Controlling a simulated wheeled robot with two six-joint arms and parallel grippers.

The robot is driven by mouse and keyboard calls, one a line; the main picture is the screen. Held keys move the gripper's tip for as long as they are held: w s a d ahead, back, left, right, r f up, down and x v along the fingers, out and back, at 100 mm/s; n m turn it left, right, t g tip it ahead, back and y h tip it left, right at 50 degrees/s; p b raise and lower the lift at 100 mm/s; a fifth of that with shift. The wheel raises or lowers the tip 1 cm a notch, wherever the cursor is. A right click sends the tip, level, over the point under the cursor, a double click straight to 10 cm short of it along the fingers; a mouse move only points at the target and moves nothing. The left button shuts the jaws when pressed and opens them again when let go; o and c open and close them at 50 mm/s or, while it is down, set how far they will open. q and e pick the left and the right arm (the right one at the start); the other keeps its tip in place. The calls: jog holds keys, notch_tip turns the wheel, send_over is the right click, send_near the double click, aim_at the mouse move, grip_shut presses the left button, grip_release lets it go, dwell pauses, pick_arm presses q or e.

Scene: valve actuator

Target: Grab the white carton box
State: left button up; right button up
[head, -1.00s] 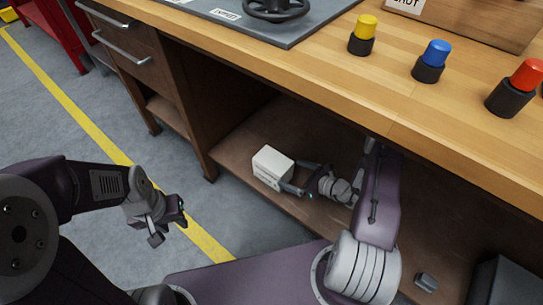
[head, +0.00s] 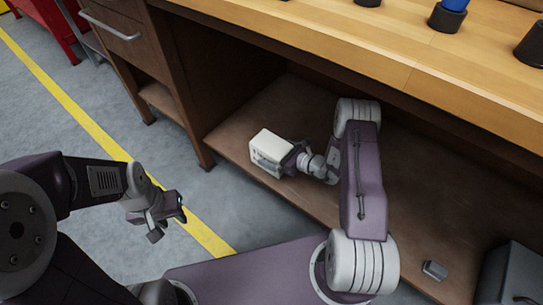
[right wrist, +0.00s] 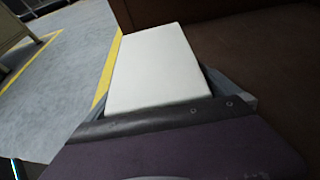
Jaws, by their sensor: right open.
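The white carton box (head: 270,146) sits on the brown lower shelf under the workbench, near its left front edge. My right gripper (head: 269,160) is open and reaches the box from the right, with a finger along the box's near side. In the right wrist view the box (right wrist: 157,68) fills the space ahead of the palm, and part of a finger shows beside its right edge. The far finger is mostly hidden by the box. My left gripper (head: 170,221) is open and empty, over the floor to the left, away from the box.
The shelf (head: 300,112) is bounded on the left by the wooden drawer cabinet (head: 150,65) and above by the benchtop (head: 340,45). A small grey object (head: 434,270) and a dark grey box (head: 512,275) lie at the right.

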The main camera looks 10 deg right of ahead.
jog(key=c, duration=1.9)
notch_tip(320, 180, up, 10)
jog(key=p, duration=0.6)
jog(key=shift+r+p, duration=0.1)
jog(key=shift+p, duration=0.25)
